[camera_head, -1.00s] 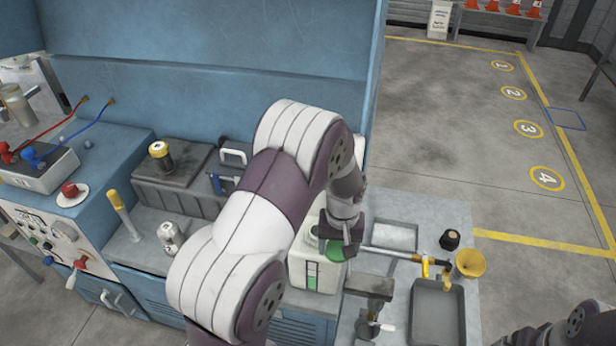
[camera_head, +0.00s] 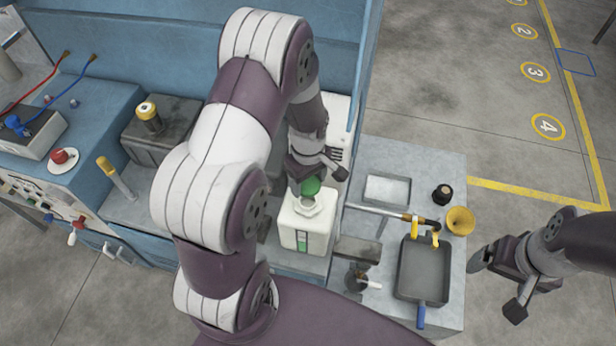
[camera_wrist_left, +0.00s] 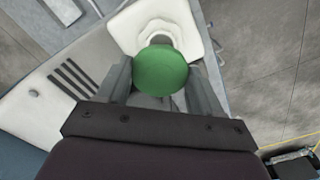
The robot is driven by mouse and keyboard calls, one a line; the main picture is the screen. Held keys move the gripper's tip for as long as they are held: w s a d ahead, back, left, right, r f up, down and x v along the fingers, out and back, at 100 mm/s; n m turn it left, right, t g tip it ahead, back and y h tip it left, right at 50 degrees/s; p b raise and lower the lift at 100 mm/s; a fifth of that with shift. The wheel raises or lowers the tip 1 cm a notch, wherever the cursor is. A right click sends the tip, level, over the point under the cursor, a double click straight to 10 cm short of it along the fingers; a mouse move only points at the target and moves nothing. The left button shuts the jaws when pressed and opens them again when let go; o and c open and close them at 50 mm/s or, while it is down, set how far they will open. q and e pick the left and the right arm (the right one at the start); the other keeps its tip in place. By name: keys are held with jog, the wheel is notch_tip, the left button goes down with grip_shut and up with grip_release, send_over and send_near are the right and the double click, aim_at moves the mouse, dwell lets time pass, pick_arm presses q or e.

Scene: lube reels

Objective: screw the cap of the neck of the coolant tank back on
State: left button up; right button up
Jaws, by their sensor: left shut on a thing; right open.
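The coolant tank (camera_head: 306,232) is a white box with a green level strip, standing at the bench edge. Its pale neck (camera_head: 308,206) is on top. The green cap (camera_head: 311,187) is held by my left gripper (camera_head: 306,184), just above and slightly behind the neck. In the left wrist view the cap (camera_wrist_left: 161,70) sits between the two fingers, with the white neck (camera_wrist_left: 157,32) beyond it. The cap looks apart from the neck, though the exact gap is hard to judge. My right gripper (camera_head: 497,283) is open and empty at the right, beyond the side table.
A side table (camera_head: 390,155) right of the tank bears a grey tray (camera_head: 424,270), a metal pipe with a yellow handle (camera_head: 411,235), a yellow funnel (camera_head: 460,221) and a black cap (camera_head: 442,194).

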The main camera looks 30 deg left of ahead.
pick_arm(q)
jog(key=shift+s+d+f+b, duration=0.15)
jog(key=shift+s+f+b, duration=0.1)
jog(key=shift+f+b, duration=0.35)
jog(key=shift+f, duration=0.45)
jog(key=shift+w+f+b, duration=0.2)
jog(key=shift+f+b, duration=0.5)
jog(key=shift+f, duration=0.4)
jog(key=shift+s+f, duration=0.1)
jog(key=shift+f, duration=0.15)
jog(key=shift+f+b, duration=0.3)
jog(key=shift+f, duration=0.25)
